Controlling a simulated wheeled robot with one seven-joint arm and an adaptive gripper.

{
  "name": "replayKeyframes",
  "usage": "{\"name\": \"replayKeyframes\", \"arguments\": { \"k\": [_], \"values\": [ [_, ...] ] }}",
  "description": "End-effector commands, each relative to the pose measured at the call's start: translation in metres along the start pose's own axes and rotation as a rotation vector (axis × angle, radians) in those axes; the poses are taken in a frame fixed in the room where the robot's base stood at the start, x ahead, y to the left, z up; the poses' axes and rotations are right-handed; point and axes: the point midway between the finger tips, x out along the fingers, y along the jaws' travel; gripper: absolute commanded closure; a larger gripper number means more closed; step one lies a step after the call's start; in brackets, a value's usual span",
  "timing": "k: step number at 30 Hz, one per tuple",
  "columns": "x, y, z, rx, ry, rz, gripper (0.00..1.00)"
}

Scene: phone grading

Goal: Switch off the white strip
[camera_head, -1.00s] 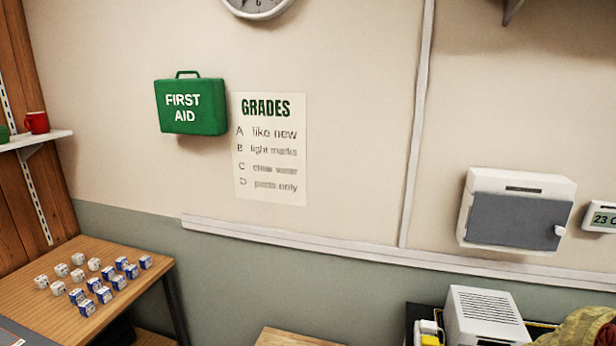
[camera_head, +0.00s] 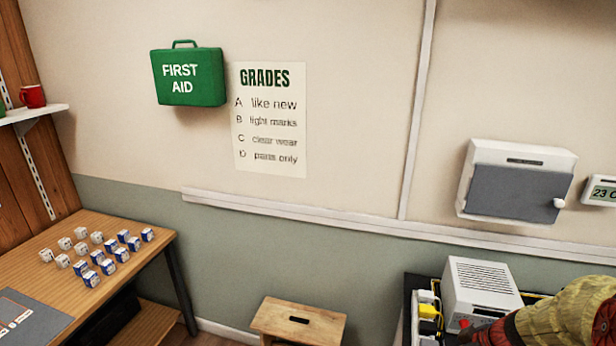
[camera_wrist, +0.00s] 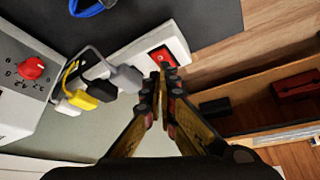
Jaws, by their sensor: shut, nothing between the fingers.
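The white strip (camera_wrist: 132,52) runs diagonally across the wrist view, with a white, a black and a yellow plug in its left part. Its red switch (camera_wrist: 161,57) sits near the right end. My gripper (camera_wrist: 164,70) is shut and empty, its fingertips right at the lower edge of the switch and partly covering it. I cannot tell whether they touch it, or which way the rocker is tilted. In the head view the strip (camera_head: 424,297) stands at the lower right with a yellow plug; its switch is not visible there.
A white-grey box with a red knob (camera_wrist: 32,68) stands close left of the strip. A wooden stool (camera_head: 298,320) and a table with small boxes (camera_head: 25,270) are at the left in the head view.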

Motion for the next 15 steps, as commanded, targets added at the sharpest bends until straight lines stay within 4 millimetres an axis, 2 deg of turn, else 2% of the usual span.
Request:
{"name": "replayKeyframes", "arguments": {
  "k": [15],
  "values": [
    [-0.035,0.001,-0.019,-0.001,0.000,0.002,1.00]
  ]
}}
